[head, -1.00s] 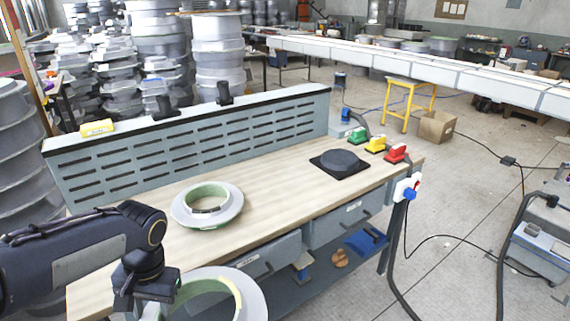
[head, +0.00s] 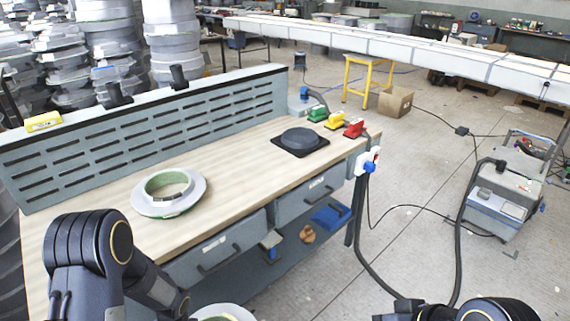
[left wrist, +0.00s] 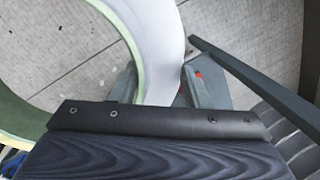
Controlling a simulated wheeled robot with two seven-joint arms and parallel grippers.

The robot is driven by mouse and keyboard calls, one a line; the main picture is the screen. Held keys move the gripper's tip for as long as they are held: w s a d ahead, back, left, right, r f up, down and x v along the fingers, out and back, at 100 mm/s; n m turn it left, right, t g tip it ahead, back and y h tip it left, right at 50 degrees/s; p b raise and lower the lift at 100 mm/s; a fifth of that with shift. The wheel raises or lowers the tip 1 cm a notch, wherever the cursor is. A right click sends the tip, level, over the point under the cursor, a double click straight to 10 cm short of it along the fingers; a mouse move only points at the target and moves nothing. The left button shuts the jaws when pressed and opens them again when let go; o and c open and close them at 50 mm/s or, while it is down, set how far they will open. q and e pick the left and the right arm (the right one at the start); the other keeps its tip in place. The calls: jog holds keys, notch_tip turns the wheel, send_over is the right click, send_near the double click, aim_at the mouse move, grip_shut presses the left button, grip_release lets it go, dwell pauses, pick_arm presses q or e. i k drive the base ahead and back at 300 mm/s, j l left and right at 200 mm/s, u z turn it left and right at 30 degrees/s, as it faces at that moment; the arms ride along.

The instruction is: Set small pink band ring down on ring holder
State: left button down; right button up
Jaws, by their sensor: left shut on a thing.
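A ring with a white flange and a pale green inner band (left wrist: 160,35) is held by my left gripper (left wrist: 166,88), which is shut on its flange. I see no pink on it. In the head view only its top edge (head: 222,313) shows at the bottom border, in front of the bench; the left gripper itself is hidden there. A dark round disc on a square black base (head: 302,140), likely the ring holder, sits empty at the bench's far right end, well apart from the held ring. My right gripper is out of view; part of the right arm shows bottom right.
A similar ring (head: 188,203) lies flat on the wooden bench top (head: 225,157). Green, yellow and red clamps (head: 355,128) stand beyond the disc. A slotted back panel (head: 200,110) borders the bench. The bench top between ring and disc is clear.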

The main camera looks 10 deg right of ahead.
aim_at(300, 139)
jog(key=i+l, duration=0.2)
jog(key=l, duration=0.2)
jog(key=i+l, duration=0.15)
jog(key=l, duration=0.25)
jog(key=i+l, duration=0.2)
jog(key=l, duration=0.15)
jog(key=i+l, duration=0.2)
jog(key=l, duration=0.2)
jog(key=i+l, duration=0.15)
jog(key=l, duration=0.25)
